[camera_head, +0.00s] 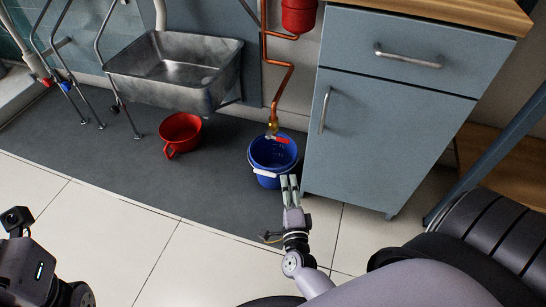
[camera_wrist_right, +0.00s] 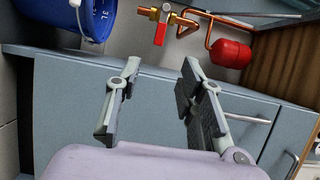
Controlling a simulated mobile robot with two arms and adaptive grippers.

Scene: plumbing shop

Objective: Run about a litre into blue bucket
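The blue bucket (camera_head: 261,163) stands upright on the grey floor mat beneath a brass tap (camera_head: 272,127). Its inside looks dark blue; I cannot tell whether it holds water. The tap's red lever (camera_head: 279,140) appears to lie across the pipe. In the right wrist view the bucket (camera_wrist_right: 62,14) is at the upper left, with scale marks on its wall, and the red lever (camera_wrist_right: 160,29) is at the top middle. My right gripper (camera_head: 290,181) is open and empty, close to the bucket's near side, apart from the lever. Its fingers (camera_wrist_right: 160,72) are spread. My left gripper's fingers are out of view.
A grey-blue cabinet (camera_head: 379,139) stands right beside the bucket. A copper pipe (camera_head: 283,83) runs down to the tap past a red vessel (camera_head: 298,14). A red jug (camera_head: 182,130) stands on the mat (camera_head: 110,155) below a steel sink (camera_head: 170,73). The tiled floor at the front is clear.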

